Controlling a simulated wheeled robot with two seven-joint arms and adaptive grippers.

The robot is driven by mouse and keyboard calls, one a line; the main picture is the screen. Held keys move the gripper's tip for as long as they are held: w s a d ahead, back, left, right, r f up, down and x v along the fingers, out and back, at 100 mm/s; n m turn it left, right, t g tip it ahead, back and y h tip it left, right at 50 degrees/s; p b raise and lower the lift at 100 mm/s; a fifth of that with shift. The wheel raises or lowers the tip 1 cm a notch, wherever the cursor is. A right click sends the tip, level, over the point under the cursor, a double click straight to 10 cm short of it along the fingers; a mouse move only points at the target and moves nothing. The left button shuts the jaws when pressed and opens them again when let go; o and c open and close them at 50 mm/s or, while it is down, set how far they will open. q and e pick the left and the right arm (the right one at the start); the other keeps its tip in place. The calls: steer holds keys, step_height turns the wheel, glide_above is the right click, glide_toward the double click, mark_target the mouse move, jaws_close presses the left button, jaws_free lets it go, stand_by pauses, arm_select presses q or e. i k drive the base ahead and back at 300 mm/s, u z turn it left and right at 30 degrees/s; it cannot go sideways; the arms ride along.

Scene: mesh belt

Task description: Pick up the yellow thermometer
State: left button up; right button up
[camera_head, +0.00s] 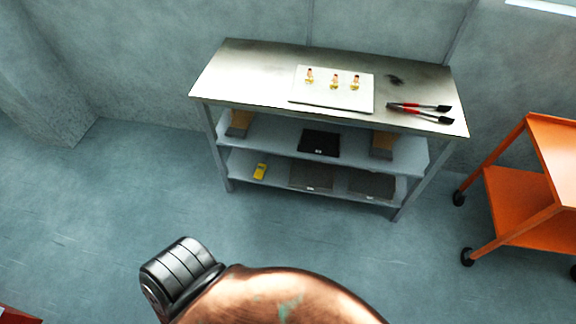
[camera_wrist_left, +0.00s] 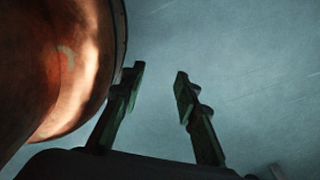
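A small yellow object (camera_head: 260,172), which fits the yellow thermometer, lies on the lowest shelf of the metal bench, near its left end. It is too small to make out details. My left gripper (camera_wrist_left: 160,74) shows only in the left wrist view. Its two dark fingers are apart with nothing between them, and blue-grey floor or wall lies behind. The yellow object is not in that wrist view. My right gripper is in neither view.
The bench top (camera_head: 240,75) holds a white board (camera_head: 333,98) with several small bottles and red-handled brushes (camera_head: 420,108). Shelves hold a black flat item (camera_head: 319,143), brown-grey items and dark mesh pieces. An orange cart (camera_head: 520,205) stands right. Floor before the bench is clear.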

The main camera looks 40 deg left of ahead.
mark_target(261, 168)
steer(key=i, duration=0.7)
steer(key=u, duration=0.8)
steer(key=i, duration=0.4)
steer(key=u, duration=0.4)
